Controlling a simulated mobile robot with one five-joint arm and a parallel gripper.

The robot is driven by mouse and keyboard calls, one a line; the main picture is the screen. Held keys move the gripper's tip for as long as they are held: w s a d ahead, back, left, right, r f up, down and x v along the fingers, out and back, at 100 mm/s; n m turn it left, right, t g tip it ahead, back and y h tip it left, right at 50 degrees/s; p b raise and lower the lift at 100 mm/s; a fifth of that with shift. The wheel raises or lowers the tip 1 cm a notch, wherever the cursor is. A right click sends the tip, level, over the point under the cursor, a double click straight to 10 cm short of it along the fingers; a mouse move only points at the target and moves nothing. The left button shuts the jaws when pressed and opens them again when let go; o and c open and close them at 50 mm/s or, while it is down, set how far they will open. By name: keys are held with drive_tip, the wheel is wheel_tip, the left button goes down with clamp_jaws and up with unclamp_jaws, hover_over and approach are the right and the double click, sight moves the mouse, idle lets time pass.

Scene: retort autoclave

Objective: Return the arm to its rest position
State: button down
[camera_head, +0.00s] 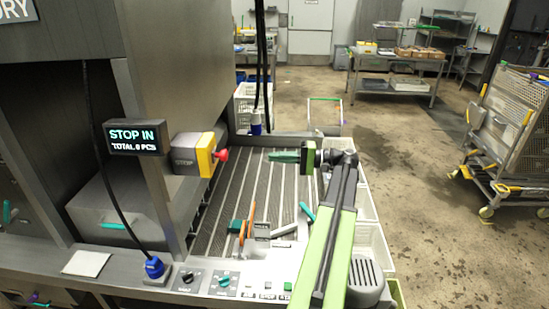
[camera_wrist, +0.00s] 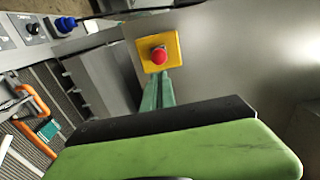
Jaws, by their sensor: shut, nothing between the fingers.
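My gripper (camera_head: 271,156) is shut and empty. Its teal fingers point left in the head view, over the slatted conveyor. In the wrist view the closed fingers (camera_wrist: 160,76) point up toward a red stop button (camera_wrist: 158,56) on a yellow plate (camera_wrist: 146,48). In the head view the red button (camera_head: 222,154) sticks out from a yellow and grey stop box (camera_head: 205,155), with a clear gap between it and the fingertips. My green arm reaches up from the bottom of the head view and bends left at the wrist.
The slatted conveyor (camera_head: 222,185) lies below my gripper, with an orange-handled tool (camera_head: 247,228) near its front. A control panel (camera_head: 225,283) with knobs runs along the front. A "STOP IN" display (camera_head: 135,136) stands left. White crates (camera_head: 370,240) line the right side; open floor lies beyond.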

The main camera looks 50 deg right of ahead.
drive_tip(key=shift+w, duration=0.1)
drive_tip(key=w+a+f+n+g+b, duration=0.1)
drive_tip(key=w+a+f+g, duration=0.2)
drive_tip(key=w+a+f, duration=0.45)
drive_tip(key=w+a+f+n+g+b, duration=0.1)
drive_tip(key=w+a+f+n+g, duration=0.2)
drive_tip(key=a, duration=0.8)
drive_tip(key=w+a+f+g+b, duration=0.1)
drive_tip(key=w+a+f+g, duration=0.25)
drive_tip(key=a+f, duration=0.45)
drive_tip(key=s+a+f+n+g+h+b, duration=0.1)
drive_tip(key=a+f+h, duration=0.4)
drive_tip(key=a, duration=0.7)
drive_tip(key=s+a+f+n+g+h+b, duration=0.1)
drive_tip(key=a+f+n+g+h, duration=0.3)
drive_tip(key=a, duration=0.9)
wheel_tip(320, 180, down, 3)
drive_tip(key=shift+s+a+n+h+b, duration=0.2)
drive_tip(key=shift+s+n+h+b, duration=0.15)
drive_tip(key=shift+n+b, duration=0.7)
drive_tip(key=shift+g, duration=0.25)
